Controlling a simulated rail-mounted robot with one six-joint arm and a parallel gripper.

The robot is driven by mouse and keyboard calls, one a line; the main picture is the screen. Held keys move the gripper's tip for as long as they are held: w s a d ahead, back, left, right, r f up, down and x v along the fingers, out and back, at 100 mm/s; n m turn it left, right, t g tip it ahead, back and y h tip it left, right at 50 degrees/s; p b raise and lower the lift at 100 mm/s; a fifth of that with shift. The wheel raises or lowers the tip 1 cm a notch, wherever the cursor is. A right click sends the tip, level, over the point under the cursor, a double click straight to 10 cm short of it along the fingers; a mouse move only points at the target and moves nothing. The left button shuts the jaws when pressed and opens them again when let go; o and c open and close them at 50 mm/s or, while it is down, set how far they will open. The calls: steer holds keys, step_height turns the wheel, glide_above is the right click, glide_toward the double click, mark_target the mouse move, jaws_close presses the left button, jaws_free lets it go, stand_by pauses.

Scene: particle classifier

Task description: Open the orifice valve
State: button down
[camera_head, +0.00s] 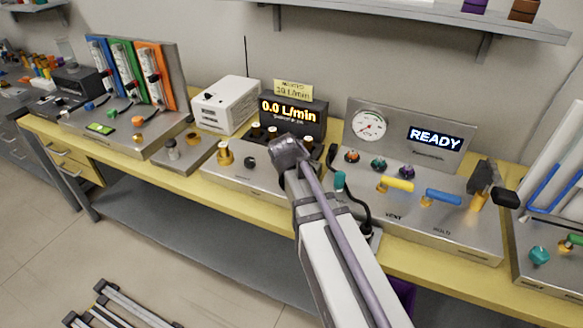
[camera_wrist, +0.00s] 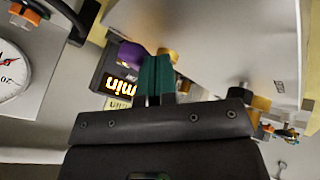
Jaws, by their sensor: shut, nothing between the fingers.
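My gripper (camera_head: 287,150) is over the steel flow panel (camera_head: 250,180), in front of the lit display (camera_head: 287,110) reading 0.0 L/min. The wrist hides the fingers in the head view. In the wrist view my two teal fingers (camera_wrist: 155,78) are together, with nothing visible between them. Just beyond their tips are a purple handle-like part (camera_wrist: 133,57) and a brass fitting (camera_wrist: 168,55) on the panel. I cannot tell whether the fingers touch them. No readable label identifies the orifice valve. Another brass fitting (camera_head: 225,153) stands at the panel's left end.
To the right, a panel with a gauge (camera_head: 368,125) and a READY screen (camera_head: 436,138) carries a yellow handle (camera_head: 398,184) and a blue handle (camera_head: 443,196). A white box (camera_head: 227,104) stands behind left. A black cable (camera_head: 355,205) runs beside my arm. The shelf above is clear of my arm.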

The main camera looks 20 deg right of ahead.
steer(key=shift+w+d, duration=0.1)
steer(key=shift+d, duration=1.55)
steer(key=shift+w+d+r, duration=0.1)
steer(key=shift+d+r, duration=0.05)
steer(key=shift+d, duration=0.1)
steer(key=s+a, duration=0.1)
steer(key=s, duration=0.1)
steer(key=s+a+p, duration=0.1)
steer(key=a, duration=0.1)
steer(key=shift+s+r, duration=0.4)
steer(key=s+r+p, duration=0.5)
steer(key=r+p, duration=0.2)
steer(key=shift+s+a, duration=0.15)
steer(key=shift+a, duration=0.2)
